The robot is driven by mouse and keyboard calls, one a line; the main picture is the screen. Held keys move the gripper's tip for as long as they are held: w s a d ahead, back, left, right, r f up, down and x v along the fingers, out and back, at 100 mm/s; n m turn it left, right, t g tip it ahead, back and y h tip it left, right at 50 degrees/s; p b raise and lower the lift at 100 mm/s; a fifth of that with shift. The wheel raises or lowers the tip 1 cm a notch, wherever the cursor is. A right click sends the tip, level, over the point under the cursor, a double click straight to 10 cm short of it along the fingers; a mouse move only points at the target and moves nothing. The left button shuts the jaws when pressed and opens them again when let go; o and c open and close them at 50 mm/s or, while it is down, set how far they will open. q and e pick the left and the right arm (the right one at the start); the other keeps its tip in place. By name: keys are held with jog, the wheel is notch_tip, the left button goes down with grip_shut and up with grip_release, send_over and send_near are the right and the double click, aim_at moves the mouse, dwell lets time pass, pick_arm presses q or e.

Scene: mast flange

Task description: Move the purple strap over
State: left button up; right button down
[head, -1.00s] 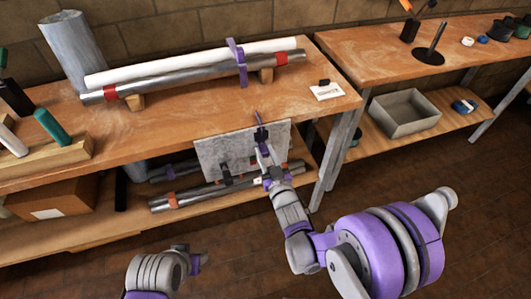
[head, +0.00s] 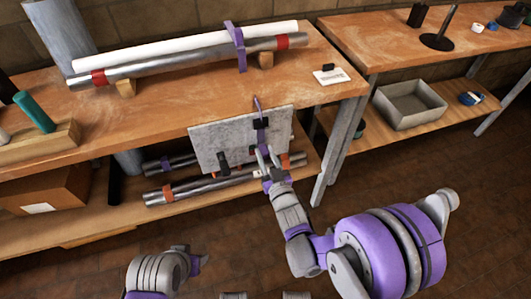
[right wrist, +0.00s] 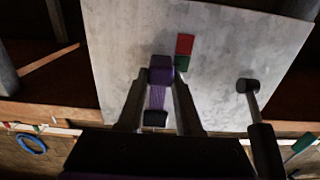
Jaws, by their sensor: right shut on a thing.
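A purple strap (head: 259,106) stands at the right part of a grey panel (head: 206,136) at the bench's front edge. My right gripper (head: 264,154) is in front of that panel. In the right wrist view its two fingers are shut on the purple strap (right wrist: 160,75), with the grey panel behind. A black piece (right wrist: 155,118) sits at the strap's near end. Another purple strap (head: 239,50) is around the white and metal pipes on the bench. My left gripper (head: 199,262) is low at the left; its fingers are too unclear to read.
A peg with a black tip (right wrist: 247,86) sticks out from the panel beside my right gripper. Metal pipes (head: 175,194) lie on the lower shelf behind. A grey bin (head: 408,103) stands on the right shelf. The bench top right of the pipes is mostly clear.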

jog(key=c, duration=0.6)
grip_release()
jog(key=shift+o, duration=0.2)
jog(key=v, duration=1)
jog(key=shift+s, duration=0.4)
jog(key=shift+d+r, duration=0.1)
jog(key=shift+d, duration=0.1)
